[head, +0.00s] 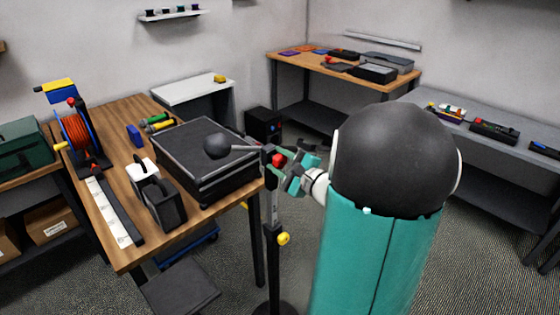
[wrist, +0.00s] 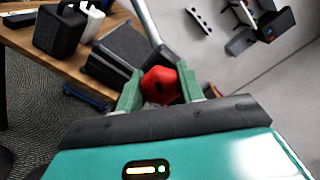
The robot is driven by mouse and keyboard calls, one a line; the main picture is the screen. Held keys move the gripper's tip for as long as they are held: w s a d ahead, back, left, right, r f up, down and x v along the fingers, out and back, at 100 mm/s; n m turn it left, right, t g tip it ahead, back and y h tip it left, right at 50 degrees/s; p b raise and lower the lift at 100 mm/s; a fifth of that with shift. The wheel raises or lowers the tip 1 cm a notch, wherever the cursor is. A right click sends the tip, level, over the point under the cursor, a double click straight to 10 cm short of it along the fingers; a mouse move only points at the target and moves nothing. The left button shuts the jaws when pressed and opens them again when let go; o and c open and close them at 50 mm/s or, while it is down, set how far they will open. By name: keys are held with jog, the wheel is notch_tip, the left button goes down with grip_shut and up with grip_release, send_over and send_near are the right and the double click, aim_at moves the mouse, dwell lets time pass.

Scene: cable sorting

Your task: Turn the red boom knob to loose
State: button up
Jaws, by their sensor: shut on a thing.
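The red boom knob (head: 277,160) sits at the top of a dark stand beside the wooden table's right corner. In the wrist view the red knob (wrist: 161,86) is between the two green fingers of my gripper (wrist: 166,92). My gripper (head: 288,165) is shut on the knob, and in the head view its fingers partly hide it. A boom (head: 245,148) runs left from the knob to a dark ball-shaped end (head: 217,146) above a black case. Any loose or tight marking on the knob is too small to read.
The wooden table (head: 118,115) holds the black case (head: 200,180), a cable reel (head: 75,130), a white strip and small dark boxes. A yellow knob (head: 284,239) is lower on the stand. More benches stand behind.

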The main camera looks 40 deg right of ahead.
jog(key=n, duration=0.3)
jog(key=shift+n, duration=2.1)
jog(key=o, duration=1)
jog(key=shift+c, duration=0.2)
jog(key=shift+f, duration=0.1)
jog(key=shift+f, duration=0.1)
